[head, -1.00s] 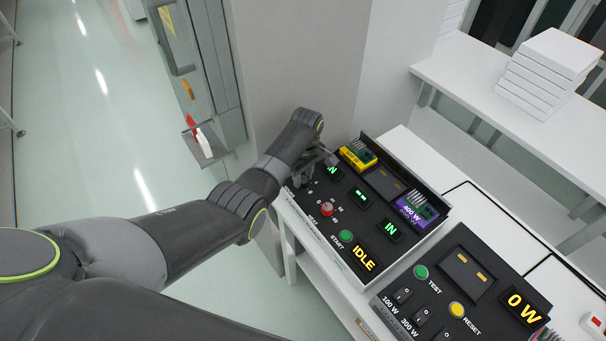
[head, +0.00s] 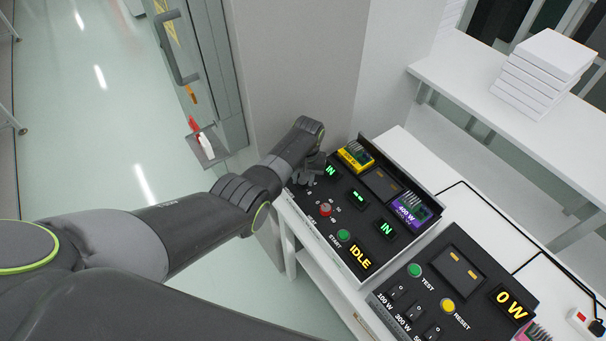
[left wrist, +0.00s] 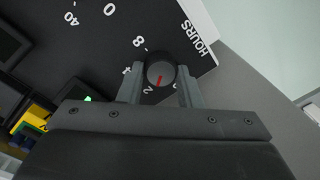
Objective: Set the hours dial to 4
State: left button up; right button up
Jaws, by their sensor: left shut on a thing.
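The hours dial (left wrist: 160,70) is a round dark knob with a red pointer mark, beside the HOURS label in the left wrist view. The mark points toward the printed 2; the 4 and the 8 lie further round on the left. My left gripper (left wrist: 159,88) is shut on the dial, one finger on each side. In the head view my left gripper (head: 306,172) is at the far left corner of the black panel (head: 346,226) and hides the dial. My right gripper is not in view.
A second dial with a red cap (head: 325,209) and a green START button (head: 343,235) are on the same panel, near the IDLE display (head: 360,257). A yellow module (head: 355,156) and a purple one (head: 411,209) stand along its back. A test panel (head: 455,281) is to the right.

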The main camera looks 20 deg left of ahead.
pick_arm(q)
jog(key=m+p, duration=0.1)
jog(key=m, duration=0.2)
jog(key=shift+r+m, duration=0.1)
jog(key=shift+m, duration=0.3)
jog(key=m+p, duration=0.1)
jog(key=m, duration=0.2)
jog(key=shift+m+t, duration=0.3)
jog(key=m+p, duration=0.1)
jog(key=m, duration=0.4)
jog(key=shift+s, duration=0.1)
jog(key=shift+m, duration=0.4)
jog(key=o, duration=1)
jog(key=shift+c, duration=0.2)
jog(key=shift+d, duration=0.1)
